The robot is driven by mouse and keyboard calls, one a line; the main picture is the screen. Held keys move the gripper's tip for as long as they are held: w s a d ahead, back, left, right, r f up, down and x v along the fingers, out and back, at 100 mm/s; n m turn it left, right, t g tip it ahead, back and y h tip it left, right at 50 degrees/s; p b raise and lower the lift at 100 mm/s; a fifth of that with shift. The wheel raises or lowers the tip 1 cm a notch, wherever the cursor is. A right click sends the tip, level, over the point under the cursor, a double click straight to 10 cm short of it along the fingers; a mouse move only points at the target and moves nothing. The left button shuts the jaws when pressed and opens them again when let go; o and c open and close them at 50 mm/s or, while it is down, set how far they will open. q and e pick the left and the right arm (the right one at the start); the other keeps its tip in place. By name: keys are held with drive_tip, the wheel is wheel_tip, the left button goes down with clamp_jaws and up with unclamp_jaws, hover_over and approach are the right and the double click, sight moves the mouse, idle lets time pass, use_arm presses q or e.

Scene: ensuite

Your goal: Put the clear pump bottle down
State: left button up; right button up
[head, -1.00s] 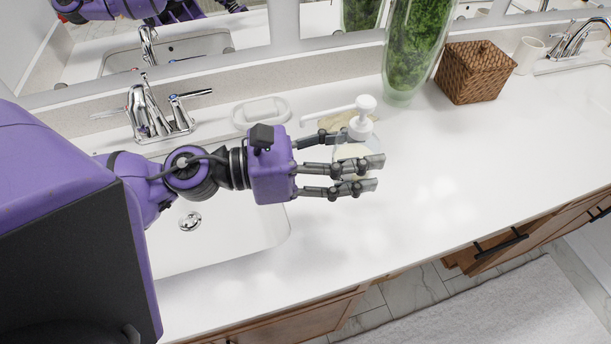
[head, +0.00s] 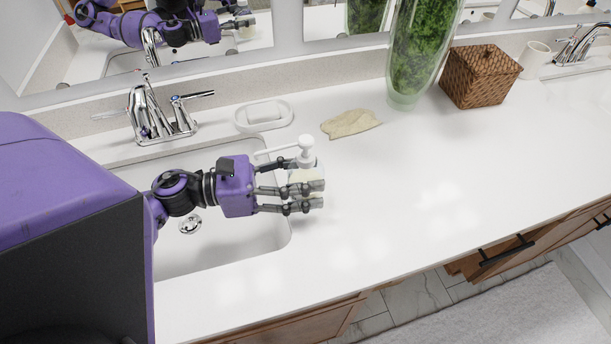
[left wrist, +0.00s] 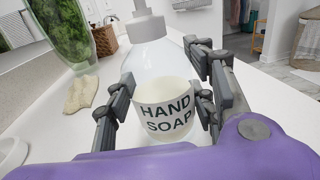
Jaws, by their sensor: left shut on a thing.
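The clear pump bottle (head: 306,162) has a white pump head and stands upright between the fingers of my left gripper (head: 318,192), near the right edge of the sink. In the left wrist view the bottle (left wrist: 160,62) shows a "HAND SOAP" label, with fingers of the left gripper (left wrist: 165,108) closed on both sides of it. The fingers hide part of the bottle in the head view. Whether its base touches the counter (head: 400,200) cannot be told. My right gripper is not in view.
A sink basin (head: 225,235) with a chrome faucet (head: 150,115) lies at left. A soap dish (head: 264,116), a beige cloth (head: 350,123), a green-filled glass vase (head: 415,60) and a wicker box (head: 480,76) stand along the back. The counter's front right is clear.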

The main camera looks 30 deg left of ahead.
use_arm(q)
drive_tip(key=shift+f, duration=0.1)
drive_tip(key=o, duration=1.6)
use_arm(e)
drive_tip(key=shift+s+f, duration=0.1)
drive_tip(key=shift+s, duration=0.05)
use_arm(q)
drive_tip(key=shift+o, duration=0.2)
drive_tip(key=shift+r, duration=0.25)
drive_tip(key=b+v, duration=0.2)
drive_tip(key=v, duration=1)
drive_tip(key=shift+b, duration=0.35)
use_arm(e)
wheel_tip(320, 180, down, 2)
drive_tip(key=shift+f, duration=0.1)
